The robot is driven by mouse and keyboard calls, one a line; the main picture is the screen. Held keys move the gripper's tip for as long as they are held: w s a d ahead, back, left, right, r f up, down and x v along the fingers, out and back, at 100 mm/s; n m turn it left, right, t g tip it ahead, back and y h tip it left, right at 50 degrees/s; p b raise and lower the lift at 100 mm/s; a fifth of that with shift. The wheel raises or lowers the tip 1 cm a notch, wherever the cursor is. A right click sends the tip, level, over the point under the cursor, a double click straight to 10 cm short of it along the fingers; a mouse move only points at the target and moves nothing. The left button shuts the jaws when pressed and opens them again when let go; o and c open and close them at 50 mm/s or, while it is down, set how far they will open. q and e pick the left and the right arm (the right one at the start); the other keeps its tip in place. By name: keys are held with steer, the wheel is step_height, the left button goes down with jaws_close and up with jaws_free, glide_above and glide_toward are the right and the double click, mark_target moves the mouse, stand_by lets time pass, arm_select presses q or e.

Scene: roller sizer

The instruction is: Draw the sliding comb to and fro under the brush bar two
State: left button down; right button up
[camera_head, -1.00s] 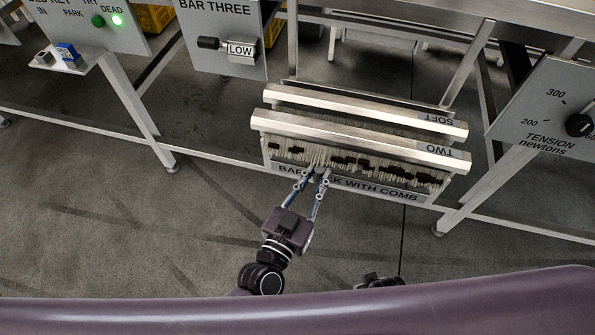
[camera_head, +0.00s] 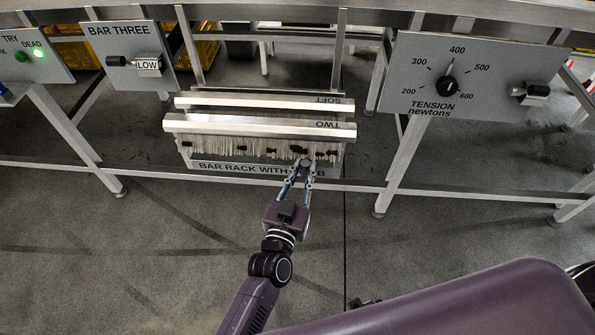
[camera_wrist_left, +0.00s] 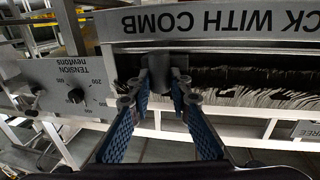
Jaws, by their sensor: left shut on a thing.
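The brush bar labelled TWO (camera_head: 262,125) lies in the bar rack (camera_head: 215,167), its pale bristles hanging down with several dark clumps in them. My left gripper (camera_head: 303,172) is at the rack's front, toward its right end, with its fingers shut on a grey knob-like handle (camera_head: 306,162), which I take to be the sliding comb's. In the left wrist view, the gripper (camera_wrist_left: 161,88) is around this dark handle (camera_wrist_left: 180,64), just beside the bristles (camera_wrist_left: 250,85). The rest of the comb is hidden. My right gripper is not seen.
A bar labelled SOFT (camera_head: 250,103) lies behind bar two. A tension panel (camera_head: 470,75) with a dial stands to the right and a BAR THREE panel (camera_head: 128,55) to the left. Frame legs flank the rack; the floor in front is open.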

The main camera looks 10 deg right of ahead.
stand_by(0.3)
arm_select(q)
steer(key=c, duration=1.8)
jaws_free()
steer(key=shift+o, duration=0.2)
steer(key=v, duration=1.2)
